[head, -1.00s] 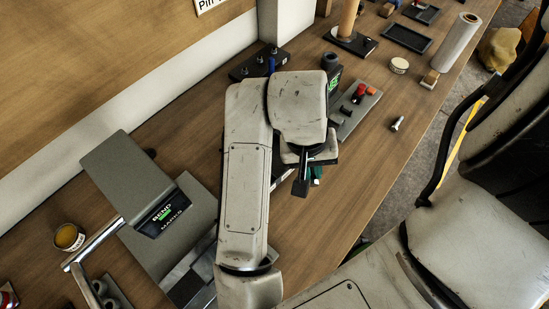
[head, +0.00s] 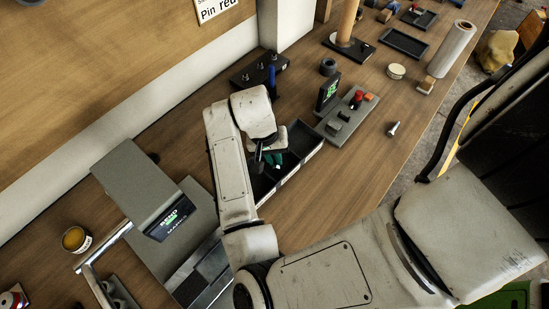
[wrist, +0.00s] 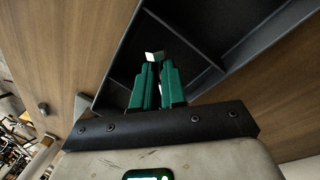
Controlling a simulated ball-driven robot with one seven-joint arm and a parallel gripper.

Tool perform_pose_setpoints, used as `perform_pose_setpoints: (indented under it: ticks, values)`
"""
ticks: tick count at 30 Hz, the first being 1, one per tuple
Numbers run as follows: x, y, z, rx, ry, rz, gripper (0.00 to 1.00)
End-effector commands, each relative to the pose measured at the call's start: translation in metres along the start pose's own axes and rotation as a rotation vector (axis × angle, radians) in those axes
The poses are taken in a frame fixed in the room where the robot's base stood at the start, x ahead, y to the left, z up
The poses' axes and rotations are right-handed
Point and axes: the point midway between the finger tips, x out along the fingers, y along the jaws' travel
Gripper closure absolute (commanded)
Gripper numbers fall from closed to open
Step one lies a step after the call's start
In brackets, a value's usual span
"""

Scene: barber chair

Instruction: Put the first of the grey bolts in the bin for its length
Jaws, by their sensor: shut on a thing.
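My gripper (head: 272,160) has green fingers and is over the dark divided bin tray (head: 302,166) on the bench. In the wrist view the fingers (wrist: 154,70) are shut on a small pale grey piece, the grey bolt (wrist: 154,56), which pokes out between the tips. Only its end shows; the rest is hidden by the fingers. The tray walls and dividers (wrist: 190,48) show beyond the tips. I cannot tell exactly which compartment is below the bolt. Another grey bolt (head: 394,128) lies on the bare bench right of the tray.
A grey press-like machine (head: 150,190) is at left. A pegged black block (head: 260,70) is near the wall.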

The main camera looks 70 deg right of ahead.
Motion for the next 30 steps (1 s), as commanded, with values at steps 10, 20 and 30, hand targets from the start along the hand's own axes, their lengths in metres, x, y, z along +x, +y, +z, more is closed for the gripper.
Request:
perform_pose_setpoints:
  ticks: [10,20,30]
  values:
    - [0.019,-0.003,0.001,0.000,0.000,0.000,1.00]
    - [0.022,-0.004,0.001,0.000,0.000,0.000,0.75]
    - [0.022,-0.005,0.001,-0.001,-0.001,-0.002,0.63]
